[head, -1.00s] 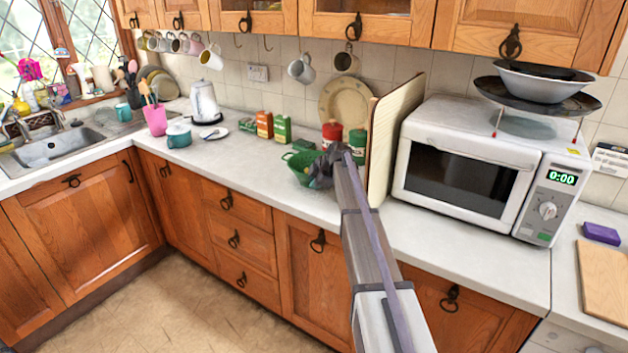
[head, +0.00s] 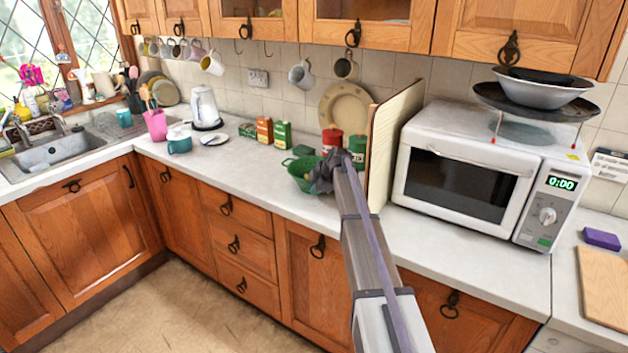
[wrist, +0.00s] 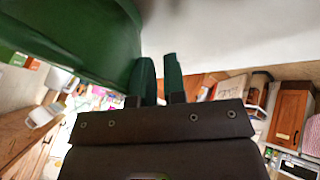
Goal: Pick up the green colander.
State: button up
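The green colander (head: 300,176) stands on the worktop, left of the wooden board. My gripper (head: 325,172) is at its right side and hides part of it. In the wrist view the colander (wrist: 85,40) fills the upper left as a large curved green wall. My gripper's two dark green fingers (wrist: 160,80) are close together with a narrow gap, the left one right against the colander's edge in the picture. I cannot tell whether part of the rim is between them.
Red (head: 331,140) and green (head: 356,148) canisters stand just behind my gripper. An upright wooden board (head: 392,145) and the microwave (head: 465,175) are to the right. Small boxes (head: 265,131) stand behind to the left. The worktop (head: 235,170) left of the colander is clear.

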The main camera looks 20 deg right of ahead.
jog(key=p+v, duration=0.4)
jog(key=v, duration=0.1)
jog(key=shift+r, duration=0.15)
jog(key=o, duration=0.4)
notch_tip(320, 180, up, 6)
jog(key=a+h+p, duration=0.2)
jog(key=a+p, duration=0.1)
jog(key=p, duration=0.4)
jog(key=w+d+f+b, duration=0.1)
jog(key=f+b, duration=0.2)
jog(key=w+d+f+h+b, duration=0.1)
jog(key=w+f+b, duration=0.1)
jog(key=f+b, duration=0.2)
jog(key=w+d+f+g+h+b, duration=0.1)
jog(key=w+f+b, duration=0.1)
jog(key=f+b, duration=0.2)
jog(key=shift+d+f, duration=0.2)
jog(key=shift+s+r, duration=0.15)
jog(key=shift+r, duration=0.15)
jog(key=shift+f, duration=0.1)
jog(key=shift+c, duration=0.2)
